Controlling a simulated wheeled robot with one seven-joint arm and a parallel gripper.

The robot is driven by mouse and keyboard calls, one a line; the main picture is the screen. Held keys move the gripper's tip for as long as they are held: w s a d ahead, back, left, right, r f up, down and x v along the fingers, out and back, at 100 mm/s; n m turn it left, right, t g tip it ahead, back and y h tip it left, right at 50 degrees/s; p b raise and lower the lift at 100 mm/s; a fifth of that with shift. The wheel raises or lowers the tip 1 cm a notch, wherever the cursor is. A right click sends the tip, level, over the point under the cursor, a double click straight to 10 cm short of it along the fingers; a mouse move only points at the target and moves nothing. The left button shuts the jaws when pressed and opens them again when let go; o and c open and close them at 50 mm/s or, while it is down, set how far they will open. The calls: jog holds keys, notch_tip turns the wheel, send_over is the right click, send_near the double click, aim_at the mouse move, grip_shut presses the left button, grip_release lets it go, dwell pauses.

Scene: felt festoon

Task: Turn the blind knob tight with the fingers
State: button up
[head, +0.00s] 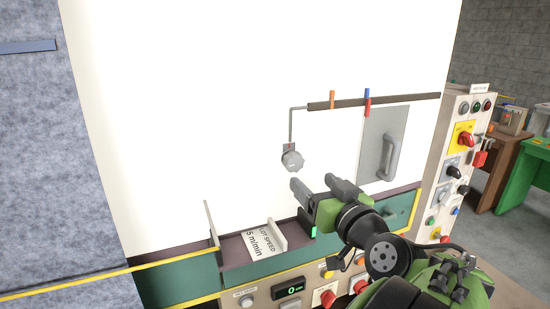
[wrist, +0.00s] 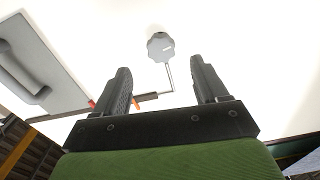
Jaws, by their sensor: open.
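The blind knob (head: 292,161) is a grey lobed knob at the lower end of a thin bent rod on the white panel. In the wrist view the knob (wrist: 160,46) shows beyond the fingertips, between the lines of the two fingers. My gripper (head: 318,186) is open and empty, a little below and to the right of the knob in the head view. In the wrist view my gripper's two dark ribbed fingers (wrist: 159,76) stand apart with nothing between them. The fingers do not touch the knob.
A dark rail (head: 405,101) with orange and blue-red clips runs above the knob. A grey plate with a handle (head: 390,157) is to the right. A tray holding a speed card (head: 259,242) sits below. A control panel (head: 456,165) stands at the right edge.

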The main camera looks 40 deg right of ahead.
aim_at(295, 166)
jog(key=p+x, duration=0.3)
jog(key=x, duration=0.6)
jog(key=shift+w, duration=0.2)
jog(key=shift+s, duration=0.1)
jog(key=shift+c, duration=0.5)
jog(key=c, duration=0.9)
jog(key=shift+o, duration=0.2)
